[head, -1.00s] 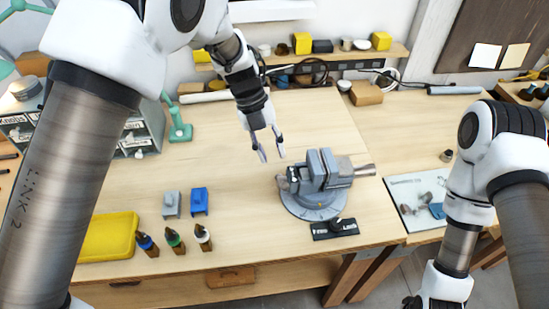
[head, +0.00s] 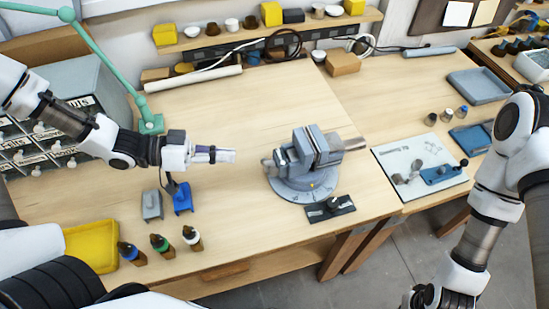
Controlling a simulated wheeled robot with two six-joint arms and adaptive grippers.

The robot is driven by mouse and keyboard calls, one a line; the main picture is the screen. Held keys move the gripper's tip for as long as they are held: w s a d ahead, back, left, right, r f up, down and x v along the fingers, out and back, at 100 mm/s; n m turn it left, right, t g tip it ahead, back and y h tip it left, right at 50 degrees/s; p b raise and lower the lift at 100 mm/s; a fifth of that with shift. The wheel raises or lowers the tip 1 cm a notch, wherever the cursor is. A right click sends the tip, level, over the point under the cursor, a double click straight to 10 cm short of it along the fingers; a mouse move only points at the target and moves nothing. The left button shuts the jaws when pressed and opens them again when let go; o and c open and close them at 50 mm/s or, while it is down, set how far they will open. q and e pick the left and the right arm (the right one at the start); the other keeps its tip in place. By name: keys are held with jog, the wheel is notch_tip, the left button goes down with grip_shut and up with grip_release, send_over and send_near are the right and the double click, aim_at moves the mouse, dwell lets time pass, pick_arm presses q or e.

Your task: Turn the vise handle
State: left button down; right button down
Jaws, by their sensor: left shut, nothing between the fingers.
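The grey vise (head: 316,150) stands on a round grey base (head: 300,188) on the wooden bench, right of centre. A cylindrical part juts from its right side, and a small part shows at its left end. I cannot clearly make out the handle. My left gripper (head: 232,156) is shut and empty, above the bench left of the vise. Its fingers point right toward the vise, with a gap between. My right arm comes down at the right; its gripper end (head: 418,298) is partly cut off at the bottom edge.
A black labelled plate (head: 330,208) lies in front of the vise. Grey and blue blocks (head: 183,197), several small bottles (head: 160,244) and a yellow tray (head: 92,246) are at the front left. A green lamp (head: 150,122) stands behind my left arm.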

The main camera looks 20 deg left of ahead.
pick_arm(q)
jog(key=a+f+n+t, duration=0.1)
jog(key=a+n+t, duration=0.2)
jog(key=b, duration=0.3)
send_over(269, 166)
jog(key=s+v, duration=0.1)
jog(key=v, duration=0.2)
jog(key=shift+n+t, duration=0.3)
jog(key=f, duration=0.1)
jog(key=d+f, duration=0.1)
jog(key=f, duration=0.2)
jog(key=shift+s+d+f+p, duration=0.15)
jog(key=shift+s+d+p, duration=0.15)
jog(key=shift+s+d, duration=0.05)
jog(key=shift+f, duration=0.1)
